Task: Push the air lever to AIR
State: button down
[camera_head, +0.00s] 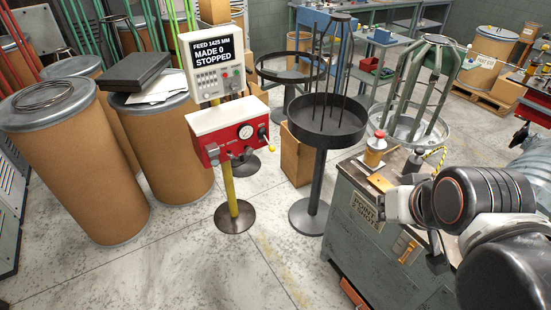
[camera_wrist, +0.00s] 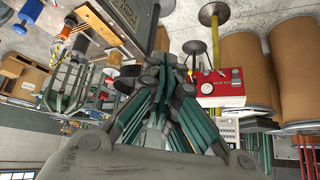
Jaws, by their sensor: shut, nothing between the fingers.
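The red and white air box (camera_head: 228,133) stands on a yellow post and has a round gauge (camera_head: 245,132) on its front. A lever with a yellow knob (camera_head: 270,148) sticks out at its right end, and small dark levers hang below the red face. I cannot read which label the lever points to. In the wrist view, the box (camera_wrist: 222,88) appears upside down, right of my gripper (camera_wrist: 168,76). My gripper is shut and empty, apart from the box. In the head view, I cannot make out its fingers beside my arm.
A display (camera_head: 212,58) above the box reads "MADE 0 STOPPED". A black round tray (camera_head: 327,120) on a stand is right of the box. Brown drums (camera_head: 75,165) stand left. A grey cabinet (camera_head: 375,240) is near my arm. The floor in front of the box is clear.

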jog(key=w+a+r+m+t+y+b, duration=0.1)
jog(key=w+a+m, duration=0.1)
jog(key=w, duration=0.5)
jog(key=w+a+r+m+y+b, duration=0.1)
jog(key=w+a+m, duration=0.15)
jog(key=w, duration=0.45)
jog(key=w+a+f+m+t+y+b, duration=0.1)
jog(key=w+a+f+m, duration=0.25)
jog(key=w, duration=0.55)
jog(key=w+a+f+m+y+b, duration=0.1)
jog(key=w+a+f+m+b, duration=0.2)
jog(key=w, duration=0.6)
jog(key=w+a+f+m+t+y, duration=0.1)
jog(key=w+a+f+m+y, duration=0.2)
jog(key=w, duration=0.6)
jog(key=w+a+f+m+t+b, duration=0.1)
jog(key=w+f+m+b, duration=0.15)
jog(key=w+f, duration=0.5)
jog(key=w+a+f+m+t+b, duration=0.15)
jog(key=w+f+m, duration=0.25)
jog(key=f, duration=0.7)
notch_tip(320, 180, down, 19)
jog(key=w+a+m+t+y+b, duration=0.1)
jog(key=m, duration=0.6)
jog(key=shift+w+a, duration=0.35)
jog(key=shift+r, duration=0.1)
